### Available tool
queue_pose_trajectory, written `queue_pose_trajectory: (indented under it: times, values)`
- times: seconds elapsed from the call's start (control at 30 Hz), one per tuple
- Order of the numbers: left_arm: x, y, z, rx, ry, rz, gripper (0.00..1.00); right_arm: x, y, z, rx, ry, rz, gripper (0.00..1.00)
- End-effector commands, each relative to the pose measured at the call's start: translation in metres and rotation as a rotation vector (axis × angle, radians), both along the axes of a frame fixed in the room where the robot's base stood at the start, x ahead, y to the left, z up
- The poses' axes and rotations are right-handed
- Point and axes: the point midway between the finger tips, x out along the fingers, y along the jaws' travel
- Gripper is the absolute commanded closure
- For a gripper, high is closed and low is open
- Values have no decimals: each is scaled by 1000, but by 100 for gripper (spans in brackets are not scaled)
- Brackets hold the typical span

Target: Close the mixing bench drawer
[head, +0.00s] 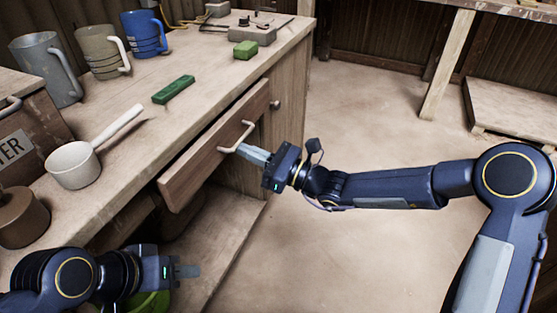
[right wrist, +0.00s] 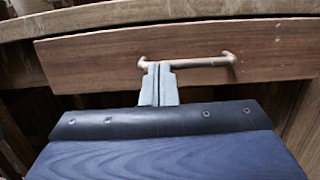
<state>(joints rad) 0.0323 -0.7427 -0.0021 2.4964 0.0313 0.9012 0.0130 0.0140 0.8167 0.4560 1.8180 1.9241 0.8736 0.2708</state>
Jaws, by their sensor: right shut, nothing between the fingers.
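The mixing bench drawer (head: 205,155) is a brown wooden front that stands out from beneath the bench top, partly open. It also shows in the right wrist view (right wrist: 100,62). Its pale bar handle (head: 236,137) crosses the front. My right gripper (head: 243,150) is shut and empty, its fingertips at the drawer front by the handle. In the right wrist view the fingertips (right wrist: 157,72) overlap the left end of the handle (right wrist: 205,61); I cannot tell whether they touch it. My left gripper (head: 190,271) is low at the lower left, away from the drawer; its finger gap is not clear.
On the bench top (head: 200,100) are several mugs, a white ladle-like pot (head: 74,165), a dark green block (head: 174,89) and a lighter green block (head: 246,49). A green round thing (head: 150,302) lies below my left gripper.

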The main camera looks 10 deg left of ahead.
Motion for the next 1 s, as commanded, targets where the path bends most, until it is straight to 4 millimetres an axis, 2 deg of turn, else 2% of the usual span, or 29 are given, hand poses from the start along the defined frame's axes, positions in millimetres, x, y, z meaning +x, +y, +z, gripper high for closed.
queue_pose_trajectory:
  times: [0.1,0.37,0.6,1.0]
  values:
    - [0,0,-1,0,0,0,64,6,23,0,1,1,3,100]
    - [0,0,-1,0,0,0,64,16,51,0,1,0,1,100]
    - [0,0,-1,0,0,0,64,19,58,1,1,-1,-1,100]
    - [0,0,-1,0,0,0,64,20,58,2,3,-1,-2,100]
